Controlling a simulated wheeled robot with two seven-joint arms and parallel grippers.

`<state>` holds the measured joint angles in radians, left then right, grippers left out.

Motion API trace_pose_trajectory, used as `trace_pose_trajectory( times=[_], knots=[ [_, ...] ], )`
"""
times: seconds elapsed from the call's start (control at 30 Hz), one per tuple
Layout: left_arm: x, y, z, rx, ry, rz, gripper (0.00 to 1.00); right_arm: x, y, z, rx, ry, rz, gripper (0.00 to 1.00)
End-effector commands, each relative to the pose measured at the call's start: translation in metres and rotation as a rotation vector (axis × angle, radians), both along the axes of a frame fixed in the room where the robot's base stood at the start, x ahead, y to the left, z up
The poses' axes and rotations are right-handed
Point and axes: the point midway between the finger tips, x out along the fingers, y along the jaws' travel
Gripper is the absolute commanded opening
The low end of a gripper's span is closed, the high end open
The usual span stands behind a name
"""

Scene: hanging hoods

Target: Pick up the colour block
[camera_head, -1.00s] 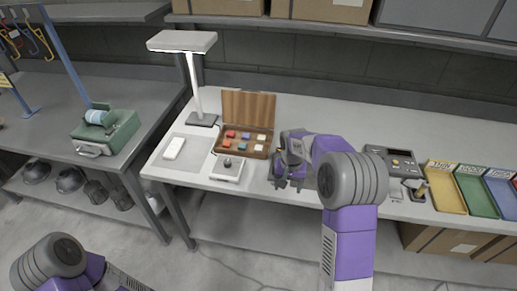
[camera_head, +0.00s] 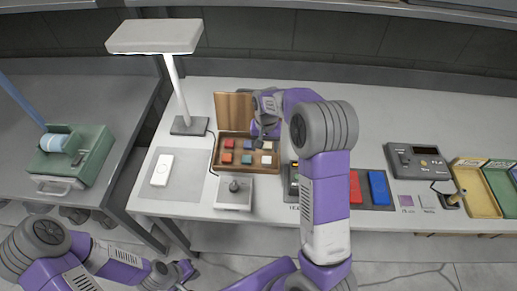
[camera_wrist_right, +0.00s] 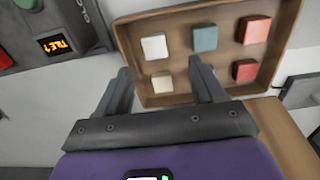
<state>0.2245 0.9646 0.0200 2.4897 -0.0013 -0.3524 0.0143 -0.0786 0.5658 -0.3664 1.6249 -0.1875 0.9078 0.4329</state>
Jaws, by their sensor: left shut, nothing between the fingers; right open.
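A shallow wooden box (camera_head: 219,169) with a raised lid holds two rows of colour blocks. In the head view these include a red block (camera_head: 229,144), a blue block (camera_head: 248,145), a teal block (camera_head: 246,159) and a white block (camera_head: 266,160). My right gripper (camera_wrist_right: 163,78) is open and empty, over the box's edge in its wrist view. A cream block (camera_wrist_right: 161,82) shows between its fingers; one finger hides part of the box. A white block (camera_wrist_right: 155,46) and a red block (camera_wrist_right: 245,70) also show. My left gripper (camera_head: 185,270) is shut and empty, low in front of the table.
A lamp (camera_head: 155,37) stands left of the box. A white device with a knob (camera_head: 233,192) sits in front of it. A grey control unit (camera_head: 418,160) and coloured trays (camera_head: 476,190) stand to the right. The table behind the right arm is clear.

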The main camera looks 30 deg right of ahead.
Motion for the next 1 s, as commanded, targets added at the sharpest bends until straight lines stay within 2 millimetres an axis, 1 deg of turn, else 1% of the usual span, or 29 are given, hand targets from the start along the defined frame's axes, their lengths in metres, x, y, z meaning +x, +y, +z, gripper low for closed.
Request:
trace_pose_trajectory(
  times=[0.1,0.33,0.53,0.63,0.8,0.83,0.87,1.0],
  knots=[
    [-0.001,0.000,-0.003,0.000,0.002,0.000,0.00,-0.001,0.000,-0.014,0.000,0.004,-0.001,0.68],
    [-0.001,0.000,-0.007,0.000,0.002,0.000,0.00,-0.001,-0.003,-0.036,0.001,0.003,-0.001,0.68],
    [-0.001,0.000,-0.012,0.000,0.001,0.001,0.00,-0.001,-0.004,-0.067,0.001,0.005,-0.001,0.68],
    [-0.001,0.000,-0.013,0.000,0.001,0.000,0.00,0.000,-0.004,-0.073,0.001,0.002,0.000,0.68],
    [0.000,0.000,-0.012,0.000,0.001,0.000,0.00,0.000,-0.004,-0.072,0.001,0.001,0.000,0.68],
    [0.000,0.000,-0.012,0.000,0.001,0.000,0.00,0.000,-0.004,-0.072,0.001,0.001,0.000,0.67],
    [0.000,0.000,-0.012,0.000,0.001,0.000,0.00,0.000,-0.004,-0.072,0.001,0.001,0.000,0.62],
    [0.000,0.000,-0.012,0.000,0.001,0.000,0.00,0.000,-0.005,-0.072,0.001,0.001,0.000,0.41]
  ],
)
